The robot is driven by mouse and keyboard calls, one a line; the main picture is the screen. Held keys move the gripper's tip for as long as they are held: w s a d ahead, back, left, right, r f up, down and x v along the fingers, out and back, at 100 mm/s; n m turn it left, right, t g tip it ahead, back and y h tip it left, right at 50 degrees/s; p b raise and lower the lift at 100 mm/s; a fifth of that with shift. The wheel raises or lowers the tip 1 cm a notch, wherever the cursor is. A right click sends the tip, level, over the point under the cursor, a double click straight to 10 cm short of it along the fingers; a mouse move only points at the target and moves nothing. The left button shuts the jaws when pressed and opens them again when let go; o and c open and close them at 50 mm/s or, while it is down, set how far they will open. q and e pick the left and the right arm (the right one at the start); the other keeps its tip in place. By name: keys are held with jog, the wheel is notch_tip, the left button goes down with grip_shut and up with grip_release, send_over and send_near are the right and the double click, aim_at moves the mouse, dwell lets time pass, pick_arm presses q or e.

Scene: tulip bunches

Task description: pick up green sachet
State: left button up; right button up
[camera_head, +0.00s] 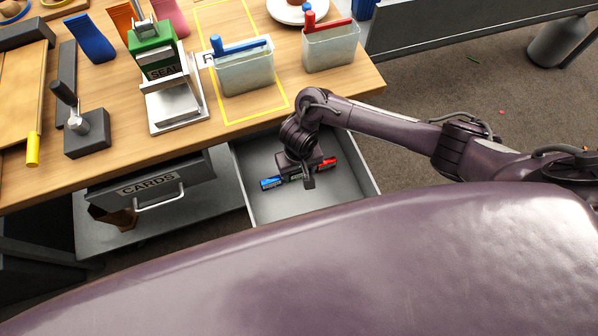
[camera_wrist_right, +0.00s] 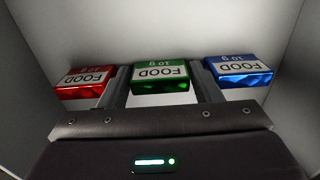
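The green sachet (camera_wrist_right: 160,75) lies in the middle of a row of three, labelled FOOD 10 g, in the open grey drawer (camera_head: 258,205). My right gripper (camera_wrist_right: 161,78) reaches down into the drawer. Its two fingers stand on either side of the green sachet, very close to its edges; whether they press on it I cannot tell. The red sachet (camera_wrist_right: 84,82) is just left of the fingers in the wrist view, the blue sachet (camera_wrist_right: 238,72) just right. In the head view, my right gripper (camera_head: 299,176) mostly hides the green sachet. My left gripper is not in view.
Drawer walls enclose the row of sachets. Above is the wooden table (camera_head: 225,120) with a sealing press (camera_head: 170,85), two translucent bins (camera_head: 245,72) and a lever device (camera_head: 85,130). A drawer labelled CARDS (camera_head: 150,185) is at the left.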

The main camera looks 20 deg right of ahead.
jog(key=c, duration=0.5)
